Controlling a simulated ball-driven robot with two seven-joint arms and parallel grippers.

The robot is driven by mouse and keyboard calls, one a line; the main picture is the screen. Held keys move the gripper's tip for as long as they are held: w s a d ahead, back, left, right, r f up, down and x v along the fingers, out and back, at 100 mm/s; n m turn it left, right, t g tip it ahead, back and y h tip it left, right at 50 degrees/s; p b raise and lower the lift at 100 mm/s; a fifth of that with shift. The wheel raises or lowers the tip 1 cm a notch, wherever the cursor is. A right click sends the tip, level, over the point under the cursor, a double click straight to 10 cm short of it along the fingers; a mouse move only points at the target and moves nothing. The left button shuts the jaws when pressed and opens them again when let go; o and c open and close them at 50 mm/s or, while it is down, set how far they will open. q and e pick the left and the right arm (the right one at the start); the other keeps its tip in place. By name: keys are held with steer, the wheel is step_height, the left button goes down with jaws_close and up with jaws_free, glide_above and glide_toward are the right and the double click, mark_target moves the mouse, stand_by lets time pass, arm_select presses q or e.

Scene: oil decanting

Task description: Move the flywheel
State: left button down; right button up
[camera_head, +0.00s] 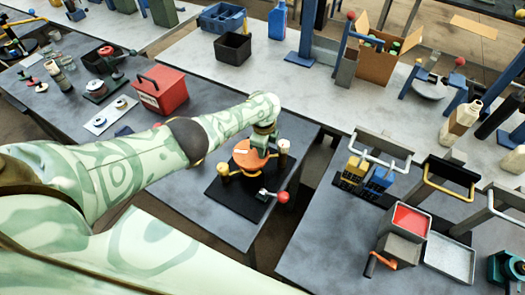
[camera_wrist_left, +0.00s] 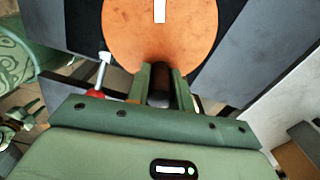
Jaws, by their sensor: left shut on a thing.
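The flywheel looks like an orange disc (camera_head: 249,154) with a white stripe, above a dark square base plate (camera_head: 223,192) on the near grey table. The disc also fills the top of the left wrist view (camera_wrist_left: 165,35). My left gripper (camera_head: 265,130) reaches over the table to the disc's far side. In the left wrist view its green fingers (camera_wrist_left: 165,85) are closed at the disc's near edge, on a dark part there that is partly hidden. I cannot tell whether the disc touches what is under it. My right gripper is in neither view.
A red toolbox (camera_head: 160,90) stands to the left. A gap separates this table from the right table, which holds a red-filled tray (camera_head: 411,220).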

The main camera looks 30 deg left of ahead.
arm_select(q)
steer(key=n, duration=0.2)
steer(key=w+n, duration=0.1)
steer(key=shift+w+a+n+b, duration=0.15)
steer(key=shift+a+n+b, duration=0.2)
steer(key=shift+n+b, duration=0.05)
steer(key=n, duration=0.2)
steer(key=shift+w+a+n+b, duration=0.35)
steer(key=shift+n+b, duration=0.05)
steer(key=n, duration=0.1)
steer(key=a+n+b, duration=0.1)
steer(key=n, duration=0.1)
steer(key=shift+w+a, duration=0.1)
steer(key=shift+w, duration=0.25)
steer(key=shift+w+a+n, duration=0.1)
steer(key=shift+a+n, duration=0.2)
steer(key=shift+n, duration=0.7)
steer(key=shift+a+n, duration=0.3)
steer(key=shift+n, duration=0.7)
steer(key=shift+b, duration=0.3)
steer(key=c, duration=1.2)
jaws_free()
steer(key=shift+c, duration=0.2)
